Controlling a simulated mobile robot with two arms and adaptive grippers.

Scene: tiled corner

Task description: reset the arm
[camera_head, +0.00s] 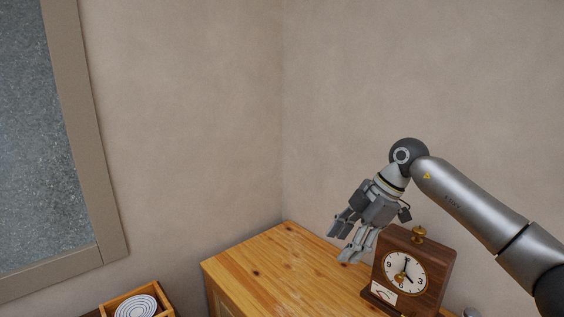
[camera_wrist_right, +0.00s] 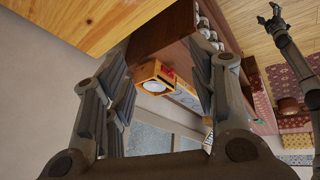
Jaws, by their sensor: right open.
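My right gripper (camera_head: 341,245) hangs open and empty above the wooden cabinet top, with its fingers angled down and to the left. It is just left of a brown wooden clock (camera_head: 411,262) and partly overlaps its edge; I cannot tell whether they touch. In the right wrist view, the two spread fingers of this gripper (camera_wrist_right: 163,60) have nothing between them. Another arm, which looks like my left one, shows there at the top right with a small gripper (camera_wrist_right: 270,15); its jaws are too small to judge. The left gripper is not in the head view.
The clock stands on the wooden cabinet (camera_head: 275,262) in the corner. A small wooden box (camera_head: 168,311) with a round white spiral-marked item is at the lower left; the box also shows in the right wrist view (camera_wrist_right: 146,72). The cabinet top left of the gripper is clear.

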